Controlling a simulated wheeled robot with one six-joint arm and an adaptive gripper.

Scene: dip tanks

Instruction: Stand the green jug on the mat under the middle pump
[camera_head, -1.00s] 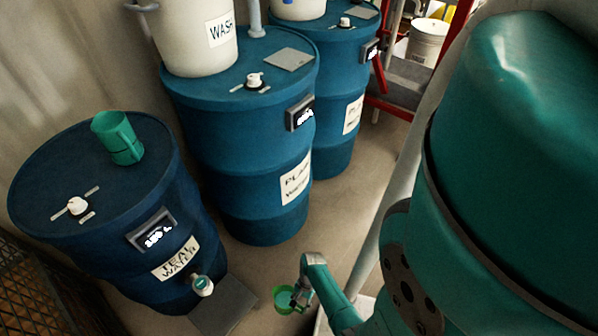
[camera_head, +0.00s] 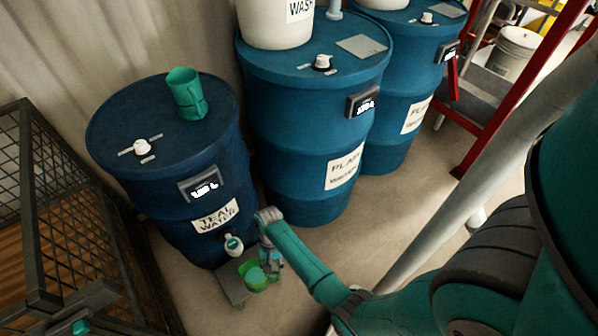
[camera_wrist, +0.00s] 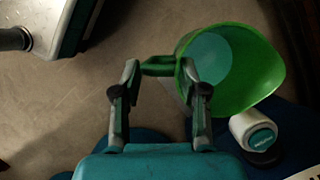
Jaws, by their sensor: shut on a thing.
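The green jug (camera_head: 255,281) is low by the floor, in front of the drum labelled teal water, near its white tap (camera_head: 234,245). My gripper (camera_head: 268,264) is shut on the jug's handle. In the wrist view my gripper (camera_wrist: 160,78) has the handle between its fingers, and the jug (camera_wrist: 262,85) shows a teal surface inside, beside the tap (camera_wrist: 257,134). A grey square mat (camera_head: 361,46) lies on the plain water drum, with a grey upright tube (camera_head: 335,9) behind it. Another mat (camera_head: 453,9) lies on the farther drum. I cannot tell which pump is the middle one.
A grey plate (camera_head: 230,287) lies on the floor under the tap. A teal cup (camera_head: 187,95) stands on the teal water drum (camera_head: 110,135). A dark wire cage (camera_head: 28,210) stands at left, a red ladder frame (camera_head: 520,90) at right. Floor at front centre is clear.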

